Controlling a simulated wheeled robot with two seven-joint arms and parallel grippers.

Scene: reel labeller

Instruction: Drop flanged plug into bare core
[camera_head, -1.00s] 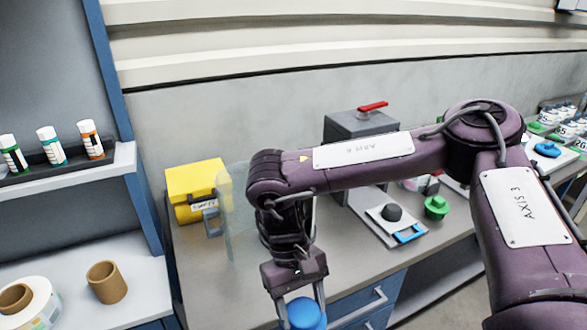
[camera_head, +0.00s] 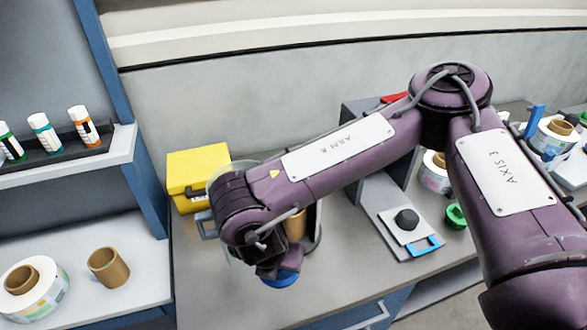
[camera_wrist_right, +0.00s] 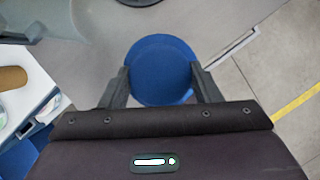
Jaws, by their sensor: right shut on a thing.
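The flanged plug is blue (camera_head: 281,279), and its round flange (camera_wrist_right: 160,68) fills the space between the fingers in the right wrist view. My right gripper (camera_wrist_right: 160,74) is shut on it and holds it in front of the bench. In the head view that gripper is mostly hidden behind its own wrist. The bare core (camera_head: 108,267) is a brown cardboard tube standing upright and open-topped on the lower left shelf. A brown tube also shows at the left edge of the right wrist view (camera_wrist_right: 12,77). My left gripper is in neither view.
A white reel (camera_head: 34,290) with a brown core lies beside the bare core. A blue upright post (camera_head: 108,80) edges the shelves. A yellow box (camera_head: 197,168) stands on the bench. A brown tube (camera_head: 296,225) is partly hidden behind my right arm.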

